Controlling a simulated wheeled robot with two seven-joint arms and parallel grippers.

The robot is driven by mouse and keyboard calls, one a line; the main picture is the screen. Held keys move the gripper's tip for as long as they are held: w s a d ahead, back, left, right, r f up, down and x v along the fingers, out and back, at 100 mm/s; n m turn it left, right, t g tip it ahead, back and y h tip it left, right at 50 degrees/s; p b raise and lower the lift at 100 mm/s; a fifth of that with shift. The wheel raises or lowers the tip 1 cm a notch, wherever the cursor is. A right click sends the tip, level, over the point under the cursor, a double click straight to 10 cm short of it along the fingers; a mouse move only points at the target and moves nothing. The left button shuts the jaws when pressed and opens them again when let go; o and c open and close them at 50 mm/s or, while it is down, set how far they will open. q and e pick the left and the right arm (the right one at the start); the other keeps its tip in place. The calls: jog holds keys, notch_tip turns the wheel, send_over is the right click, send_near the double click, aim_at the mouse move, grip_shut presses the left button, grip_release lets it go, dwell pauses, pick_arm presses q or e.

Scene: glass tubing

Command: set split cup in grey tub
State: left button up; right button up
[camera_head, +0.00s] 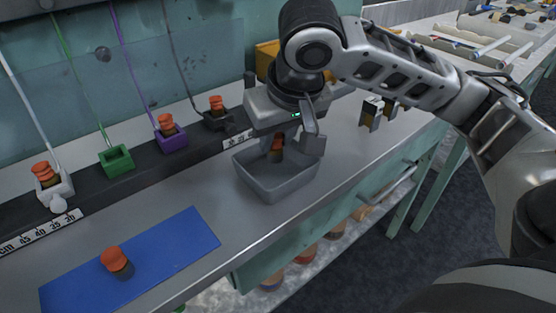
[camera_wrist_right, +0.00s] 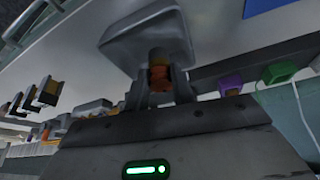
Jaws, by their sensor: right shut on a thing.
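My right gripper (camera_head: 294,147) is over the grey tub (camera_head: 272,192) and is shut on an orange-and-dark cup (camera_head: 277,146). The held cup also shows between the fingers in the right wrist view (camera_wrist_right: 159,76), with the tub (camera_wrist_right: 125,45) just beyond it. The cup is partly hidden by the gripper, and I cannot make out a split in it or whether it touches the tub floor. A similar orange-topped cup (camera_head: 117,262) sits on the blue mat (camera_head: 180,243). My left gripper is not in view.
Behind the tub runs a dark rail with a white holder (camera_head: 58,190), a green holder (camera_head: 116,162), a purple holder (camera_head: 171,141) and a dark holder (camera_head: 217,123). The green one looks empty; the others have orange-topped pieces. Dark-and-yellow blocks (camera_head: 371,113) stand right of the tub.

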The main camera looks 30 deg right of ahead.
jog(key=w+f, duration=0.1)
jog(key=w+d+f, duration=0.1)
jog(key=shift+d+f, duration=0.2)
jog(key=shift+f, duration=0.2)
notch_tip(320, 180, down, 4)
jog(key=shift+w+d+r+b, duration=0.1)
jog(key=shift+r+b, duration=0.15)
jog(key=shift+b, duration=0.4)
jog(key=o, duration=1)
jog(key=shift+f, duration=0.15)
jog(key=shift+c, duration=0.2)
